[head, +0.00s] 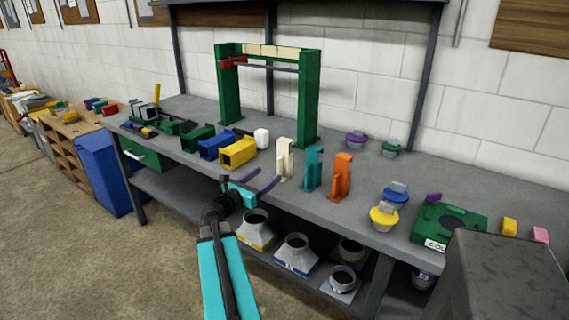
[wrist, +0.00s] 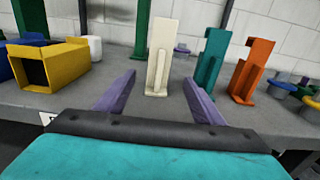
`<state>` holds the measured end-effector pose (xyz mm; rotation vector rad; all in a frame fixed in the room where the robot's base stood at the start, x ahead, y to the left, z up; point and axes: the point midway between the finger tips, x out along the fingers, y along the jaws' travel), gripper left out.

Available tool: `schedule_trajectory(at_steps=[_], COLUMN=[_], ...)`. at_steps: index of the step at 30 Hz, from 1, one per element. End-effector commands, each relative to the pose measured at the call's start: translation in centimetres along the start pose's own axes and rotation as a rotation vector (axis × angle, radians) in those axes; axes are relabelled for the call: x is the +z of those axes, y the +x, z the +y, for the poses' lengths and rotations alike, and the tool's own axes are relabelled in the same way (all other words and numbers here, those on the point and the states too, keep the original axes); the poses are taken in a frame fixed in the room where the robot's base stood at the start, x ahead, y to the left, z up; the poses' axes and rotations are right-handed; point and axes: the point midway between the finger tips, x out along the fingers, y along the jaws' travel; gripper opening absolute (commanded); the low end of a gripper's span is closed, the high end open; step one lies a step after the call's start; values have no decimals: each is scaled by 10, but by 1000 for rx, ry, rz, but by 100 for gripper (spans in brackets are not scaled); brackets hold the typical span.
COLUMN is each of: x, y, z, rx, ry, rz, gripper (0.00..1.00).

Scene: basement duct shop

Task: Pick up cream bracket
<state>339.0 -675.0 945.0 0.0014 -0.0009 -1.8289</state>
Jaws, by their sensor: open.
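The cream bracket (head: 284,160) stands upright near the front edge of the workbench, left of a teal bracket (head: 313,168) and an orange bracket (head: 341,176). In the wrist view the cream bracket (wrist: 158,58) stands ahead of my gripper, between the lines of its two fingers. My gripper (head: 262,178) is at the bench's front edge, short of the bracket. Its purple fingers (wrist: 158,88) are spread apart with nothing between them.
A green frame (head: 309,100) stands behind. The teal bracket (wrist: 211,62) is close on the right. The workbench (head: 420,177) has bare room behind the brackets.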

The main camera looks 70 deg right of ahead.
Motion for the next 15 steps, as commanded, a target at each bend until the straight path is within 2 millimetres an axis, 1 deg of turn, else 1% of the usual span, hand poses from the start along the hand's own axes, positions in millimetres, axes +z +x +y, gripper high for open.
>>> schedule_trajectory(at_steps=[1,9,15], x=[1,1,1], y=[8,44,62], z=[1,1,1], rx=[-1,-1,0], ry=[0,-2,-1], rz=[0,-1,0], gripper=[62,62,62])
